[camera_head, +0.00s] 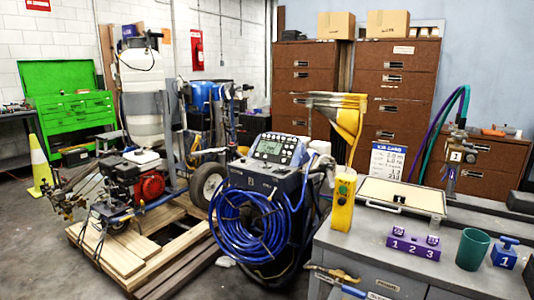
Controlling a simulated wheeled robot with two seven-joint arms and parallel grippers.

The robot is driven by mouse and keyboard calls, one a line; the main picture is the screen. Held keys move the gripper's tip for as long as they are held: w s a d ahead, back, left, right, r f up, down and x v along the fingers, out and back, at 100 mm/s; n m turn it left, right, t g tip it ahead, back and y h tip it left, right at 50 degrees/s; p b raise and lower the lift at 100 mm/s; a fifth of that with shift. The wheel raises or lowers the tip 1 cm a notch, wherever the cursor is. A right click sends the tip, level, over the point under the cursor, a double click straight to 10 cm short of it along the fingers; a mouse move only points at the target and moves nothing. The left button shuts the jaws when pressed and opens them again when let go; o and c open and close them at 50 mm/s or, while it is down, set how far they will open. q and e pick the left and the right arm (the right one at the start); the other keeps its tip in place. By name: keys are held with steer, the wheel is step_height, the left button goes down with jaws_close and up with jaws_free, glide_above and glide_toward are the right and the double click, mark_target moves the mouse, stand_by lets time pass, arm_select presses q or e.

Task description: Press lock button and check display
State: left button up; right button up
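A dark machine (284,202) with a coiled blue hose (249,228) stands on the floor at the centre. Its sloped control panel (278,150) faces me, with a small grey display (269,147) and several buttons around it. The display's text is too small to read. I cannot tell which button is the lock button. A yellow handheld device (343,200) stands upright on the grey bench, just right of the machine; its face details are too small to read.
The grey bench (375,248) at the lower right holds a flat cream case (402,195), a purple numbered block (413,244), a green cup (473,249) and a blue block (504,253). A wooden pallet (150,245) with an engine-driven striper lies left.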

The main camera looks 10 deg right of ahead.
jaws_close()
stand_by(0.3)
stand_by(1.3)
